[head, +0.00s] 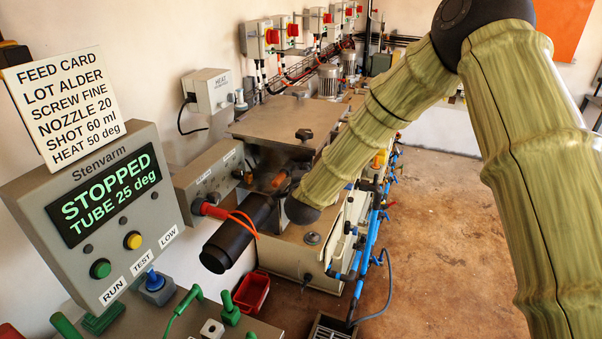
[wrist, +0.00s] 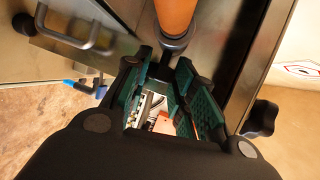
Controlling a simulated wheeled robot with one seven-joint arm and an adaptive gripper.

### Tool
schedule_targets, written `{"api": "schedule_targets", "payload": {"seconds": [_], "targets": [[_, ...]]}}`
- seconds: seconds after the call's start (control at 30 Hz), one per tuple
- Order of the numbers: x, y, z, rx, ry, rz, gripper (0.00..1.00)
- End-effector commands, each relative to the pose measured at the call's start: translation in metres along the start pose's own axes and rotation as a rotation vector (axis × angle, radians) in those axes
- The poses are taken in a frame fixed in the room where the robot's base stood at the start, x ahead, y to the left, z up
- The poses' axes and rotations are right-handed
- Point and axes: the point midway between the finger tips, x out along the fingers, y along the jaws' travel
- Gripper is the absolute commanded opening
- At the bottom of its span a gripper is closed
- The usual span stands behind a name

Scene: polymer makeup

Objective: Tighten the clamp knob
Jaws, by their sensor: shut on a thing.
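In the wrist view my gripper (wrist: 166,68) has green-padded fingers closed around a dark fitting (wrist: 176,45) at the foot of an orange cylinder (wrist: 176,15). The fingers largely hide the fitting, and I cannot tell whether it is the clamp knob. A black lobed knob (wrist: 262,118) stands at the metal edge on the right, apart from the fingers. In the head view a black knob (head: 305,134) sits on the machine's metal housing (head: 270,122), and another (head: 312,238) is lower on its front. There my forearm hides the fingers' contact.
A black cylinder (head: 232,240) with an orange cable is beside my wrist in the head view. The control panel (head: 95,215) reads STOPPED, TUBE 25 deg. A red bin (head: 252,292) is below. Blue pipes (head: 368,250) run along the machine; floor on the right is clear.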

Motion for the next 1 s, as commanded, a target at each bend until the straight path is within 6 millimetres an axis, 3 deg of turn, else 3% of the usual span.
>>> {"api": "schedule_targets", "payload": {"seconds": [0.5, 0.53, 0.63, 1.0], "targets": [[-0.0007, 0.0013, -0.0006, 0.025, -0.007, 0.065, 0.02], [-0.0007, 0.0013, -0.0006, 0.025, -0.007, 0.065, 0.30], [-0.0007, 0.0011, -0.0003, 0.025, -0.007, 0.064, 0.46], [-0.0029, -0.0005, 0.0005, 0.025, -0.008, 0.062, 0.46]]}}
